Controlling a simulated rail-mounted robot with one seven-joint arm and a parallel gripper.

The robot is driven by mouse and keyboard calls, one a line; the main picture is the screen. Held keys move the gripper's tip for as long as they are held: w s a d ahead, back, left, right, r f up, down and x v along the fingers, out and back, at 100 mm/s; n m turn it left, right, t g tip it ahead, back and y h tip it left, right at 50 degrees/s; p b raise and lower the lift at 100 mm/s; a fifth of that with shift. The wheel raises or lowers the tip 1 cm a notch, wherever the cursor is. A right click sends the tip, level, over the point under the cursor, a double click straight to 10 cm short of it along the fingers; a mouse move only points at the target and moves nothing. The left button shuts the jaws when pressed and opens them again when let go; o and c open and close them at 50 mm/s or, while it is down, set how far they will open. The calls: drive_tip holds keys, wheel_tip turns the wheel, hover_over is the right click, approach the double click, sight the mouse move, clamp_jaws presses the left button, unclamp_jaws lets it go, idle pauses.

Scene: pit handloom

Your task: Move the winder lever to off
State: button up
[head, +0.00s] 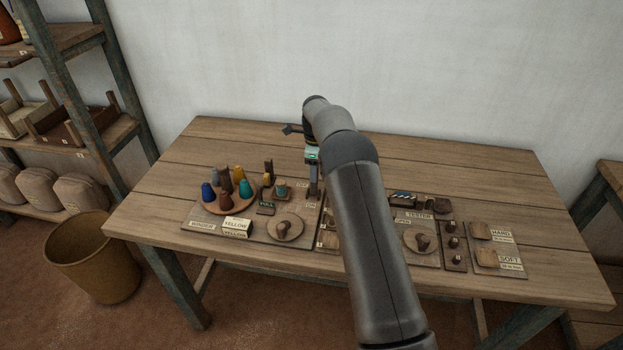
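The winder board (262,234) lies on the left part of the table, with a "WINDER" label (202,225) at its front left. A small label near its right edge (311,204) seems to read "ON", and another is behind it. My gripper (314,190) points down at this right edge, beside the labels. The winder lever cannot be told apart from the dark fingers there, and my arm hides part of the area. Whether the fingers are open, or touch the lever, is too small to tell.
A tester panel (424,257) with knobs is right of my arm. The table's back (240,140) is mostly clear.

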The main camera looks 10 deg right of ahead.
drive_tip(key=shift+f, duration=0.15)
drive_tip(key=shift+s+b, duration=0.2)
drive_tip(key=shift+b, duration=0.15)
drive_tip(key=shift+o, duration=0.8)
drive_tip(key=shift+f, duration=0.1)
drive_tip(key=shift+a+r+p, duration=0.1)
drive_tip(key=shift+r+p, duration=2)
drive_tip(key=shift+r, duration=1.3)
